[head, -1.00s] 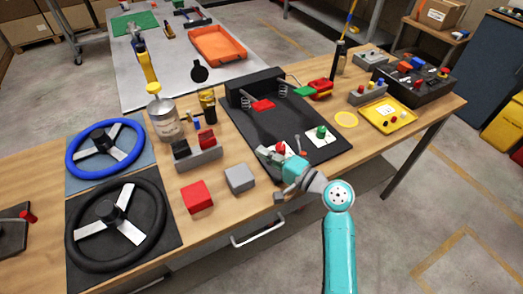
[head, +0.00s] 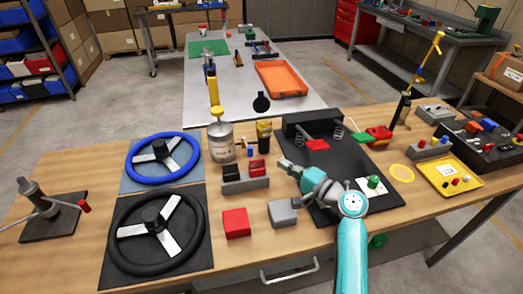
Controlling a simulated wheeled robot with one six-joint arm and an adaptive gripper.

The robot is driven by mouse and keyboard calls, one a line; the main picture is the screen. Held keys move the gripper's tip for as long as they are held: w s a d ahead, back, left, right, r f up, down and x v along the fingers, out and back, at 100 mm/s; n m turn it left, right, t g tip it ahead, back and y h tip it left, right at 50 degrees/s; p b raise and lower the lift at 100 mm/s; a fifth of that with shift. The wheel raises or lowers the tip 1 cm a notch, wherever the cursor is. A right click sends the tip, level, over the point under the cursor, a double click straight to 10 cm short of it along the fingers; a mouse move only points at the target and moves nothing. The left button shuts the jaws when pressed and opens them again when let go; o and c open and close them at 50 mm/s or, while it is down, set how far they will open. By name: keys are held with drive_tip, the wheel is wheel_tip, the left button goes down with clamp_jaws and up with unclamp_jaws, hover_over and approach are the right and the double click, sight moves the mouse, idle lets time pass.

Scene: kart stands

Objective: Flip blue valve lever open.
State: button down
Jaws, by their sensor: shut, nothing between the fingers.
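I cannot pick out a blue valve lever for certain in the head view. A small blue upright piece (head: 250,150) stands behind a grey block with red and black rockers, too small to identify. A grey post fixture (head: 40,201) with a red-tipped side handle stands on a dark plate at the far left. My gripper (head: 286,165) is shut and empty, over the left edge of the black pedal board (head: 342,150), right of the rocker block (head: 246,184). My arm hides part of the board.
A blue-rimmed wheel (head: 163,158) and a black wheel (head: 158,230) lie at left. A red cube (head: 236,222) and grey cube (head: 283,213) sit near the front edge. A tin (head: 221,143) stands behind. A yellow tray (head: 453,177) and black button box (head: 487,140) are at right.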

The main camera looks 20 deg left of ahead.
drive_tip(key=shift+a, duration=0.1)
drive_tip(key=x, duration=0.9)
drive_tip(key=shift+w+a, duration=0.15)
drive_tip(key=shift+a, duration=0.15)
drive_tip(key=shift+a, duration=0.1)
drive_tip(key=shift+s+a, duration=0.4)
drive_tip(key=shift+s, duration=0.2)
drive_tip(key=shift+d, duration=0.1)
drive_tip(key=v, duration=1.2)
